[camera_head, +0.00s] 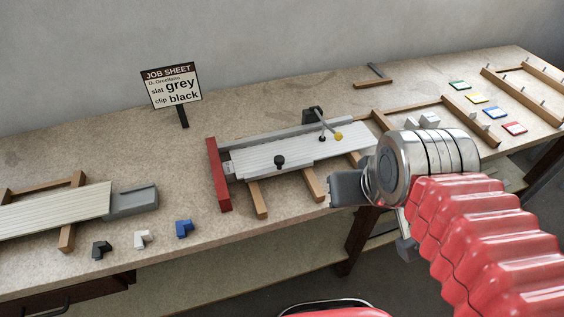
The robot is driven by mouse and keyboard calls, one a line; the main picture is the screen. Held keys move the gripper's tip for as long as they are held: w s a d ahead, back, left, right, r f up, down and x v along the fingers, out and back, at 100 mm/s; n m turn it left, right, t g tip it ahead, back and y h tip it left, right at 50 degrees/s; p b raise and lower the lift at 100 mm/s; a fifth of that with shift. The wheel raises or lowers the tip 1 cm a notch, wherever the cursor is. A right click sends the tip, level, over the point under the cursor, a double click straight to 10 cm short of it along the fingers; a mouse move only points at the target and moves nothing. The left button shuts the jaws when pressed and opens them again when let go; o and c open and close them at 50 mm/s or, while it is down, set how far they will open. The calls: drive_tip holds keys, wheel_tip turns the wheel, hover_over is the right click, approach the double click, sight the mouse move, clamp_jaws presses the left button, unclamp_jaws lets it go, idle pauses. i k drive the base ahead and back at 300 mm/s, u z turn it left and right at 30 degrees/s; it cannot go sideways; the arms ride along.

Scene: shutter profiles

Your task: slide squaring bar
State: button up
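A red bar (218,175) stands across the left end of a jig on the bench; it looks like the squaring bar. Pale grey ribbed slats (255,160) lie in the jig, their left ends close to the bar. A black knob (279,161) sits on the slats. A grey rail (270,133) runs along the back, with a black block and a yellow-tipped lever (338,136) near its right part. My gripper (342,189) is at the jig's front right, well apart from the red bar. Its fingers are partly hidden, so its opening is unclear.
Black (101,250), white (143,239) and blue (184,229) clips lie at the front left, near another slat (55,209) on a wooden frame. A job sheet (171,86) reads slat grey, clip black. Wooden racks and coloured squares are at right.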

sight(280, 160)
drive_tip(key=k, duration=0.5)
drive_tip(key=u, duration=1)
drive_tip(key=i, duration=1)
